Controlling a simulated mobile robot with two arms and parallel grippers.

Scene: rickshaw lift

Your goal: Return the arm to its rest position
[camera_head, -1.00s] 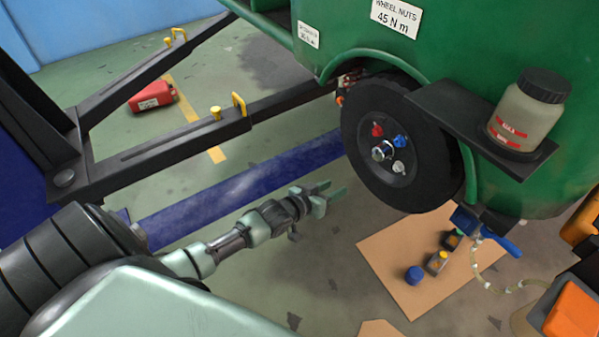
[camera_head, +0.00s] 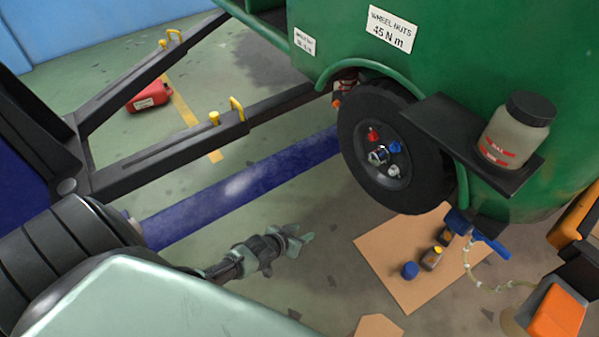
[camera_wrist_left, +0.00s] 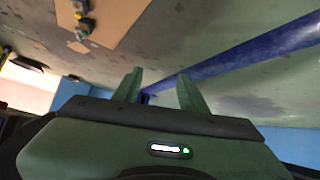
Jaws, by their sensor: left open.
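My left arm comes in from the left in the head view, with its left gripper (camera_head: 303,241) out over the bare floor, left of the cardboard sheet. The gripper is empty. In the left wrist view its two green fingers (camera_wrist_left: 160,90) stand apart with nothing between them. The wheel (camera_head: 388,148) of the green rickshaw (camera_head: 430,60) is up and to the right of the gripper, well apart from it. My right gripper is in neither view.
A blue beam (camera_head: 240,188) lies behind the gripper. Black lift arms (camera_head: 170,155) reach under the rickshaw. A jar (camera_head: 517,130) stands on a black shelf (camera_head: 440,130). A red can (camera_head: 148,97) sits far left.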

